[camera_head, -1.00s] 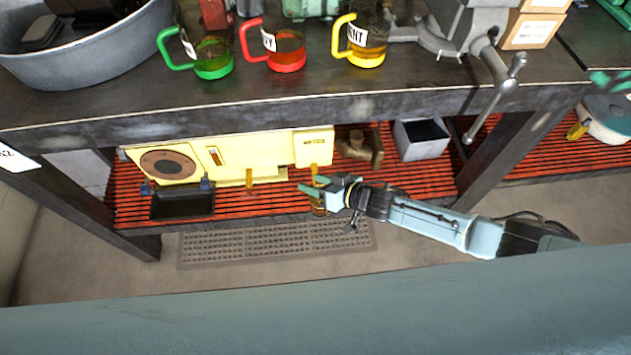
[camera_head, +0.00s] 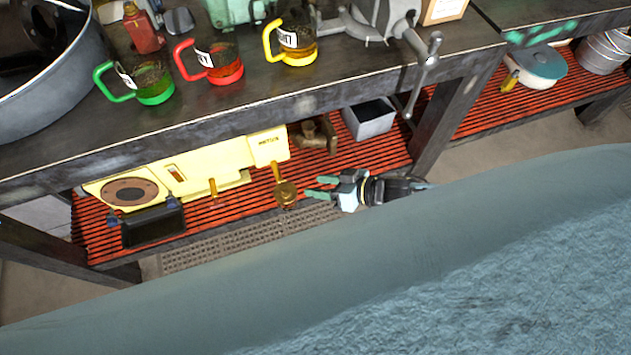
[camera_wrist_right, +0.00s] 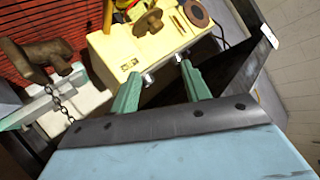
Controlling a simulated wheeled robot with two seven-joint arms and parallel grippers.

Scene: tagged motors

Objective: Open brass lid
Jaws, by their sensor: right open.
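Whether the lid is fully open I cannot tell. My left gripper is not in view.
The housing stands on a red slatted shelf (camera_head: 205,212) under a dark workbench (camera_head: 220,105). A brown metal fitting (camera_head: 312,135) and grey bin (camera_head: 369,120) stand right of it. A chain (camera_wrist_right: 62,103) hangs near the fitting. Glass mugs (camera_head: 214,62) stand above.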

